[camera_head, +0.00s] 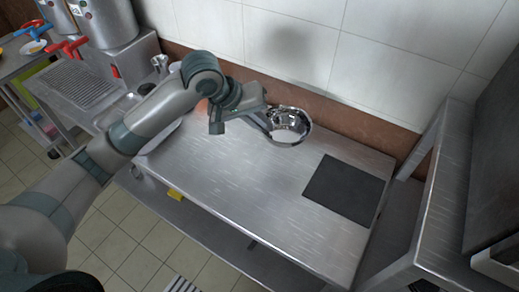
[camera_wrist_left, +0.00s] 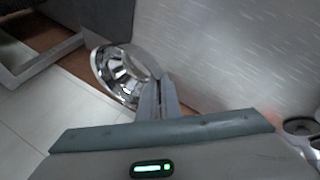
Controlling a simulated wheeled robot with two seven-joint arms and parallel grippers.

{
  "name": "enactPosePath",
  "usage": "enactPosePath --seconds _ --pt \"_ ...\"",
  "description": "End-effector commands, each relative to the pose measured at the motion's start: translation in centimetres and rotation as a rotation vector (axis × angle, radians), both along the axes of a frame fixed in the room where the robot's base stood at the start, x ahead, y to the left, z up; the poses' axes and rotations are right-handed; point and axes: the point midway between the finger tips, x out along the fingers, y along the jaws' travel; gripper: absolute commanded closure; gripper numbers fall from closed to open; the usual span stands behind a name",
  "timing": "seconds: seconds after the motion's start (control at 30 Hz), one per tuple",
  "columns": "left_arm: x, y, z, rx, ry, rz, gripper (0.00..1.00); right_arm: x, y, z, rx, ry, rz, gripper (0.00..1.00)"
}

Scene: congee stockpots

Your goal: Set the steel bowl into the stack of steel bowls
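A shiny steel bowl (camera_head: 290,122) is at the back edge of the steel table, near the wall. My left gripper (camera_head: 266,121) reaches it from the left, and its fingers meet the bowl's near-left rim. In the left wrist view the fingers (camera_wrist_left: 158,101) are close together on the rim of the bowl (camera_wrist_left: 118,72), which looks tilted. Whether the bowl is clear of the table is hard to tell. No stack of steel bowls shows clearly; my left arm hides part of the table's left end. My right gripper is not in view.
A dark mat (camera_head: 345,188) lies on the right of the steel table (camera_head: 250,190), whose middle is bare. A tiled wall (camera_head: 290,45) runs behind it. A steel shelf frame (camera_head: 440,190) stands at the right. Large pots (camera_head: 108,20) stand at the back left.

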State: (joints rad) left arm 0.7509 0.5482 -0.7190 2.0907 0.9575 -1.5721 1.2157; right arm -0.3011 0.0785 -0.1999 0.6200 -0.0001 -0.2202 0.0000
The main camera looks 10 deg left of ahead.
Motion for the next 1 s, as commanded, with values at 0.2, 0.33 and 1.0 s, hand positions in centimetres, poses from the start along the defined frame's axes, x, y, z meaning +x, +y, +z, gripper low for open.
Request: enactPosePath --seconds 0.2,0.33,1.0 --pt "0.3 -0.3 -0.1 0.002 -0.002 0.008 1.0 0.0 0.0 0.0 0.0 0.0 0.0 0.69" --pt "0.3 -0.3 -0.1 0.001 -0.002 0.007 1.0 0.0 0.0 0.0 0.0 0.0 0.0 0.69" --pt "1.6 7.2 -4.4 0.004 0.003 0.012 1.0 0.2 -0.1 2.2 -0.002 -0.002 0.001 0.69"
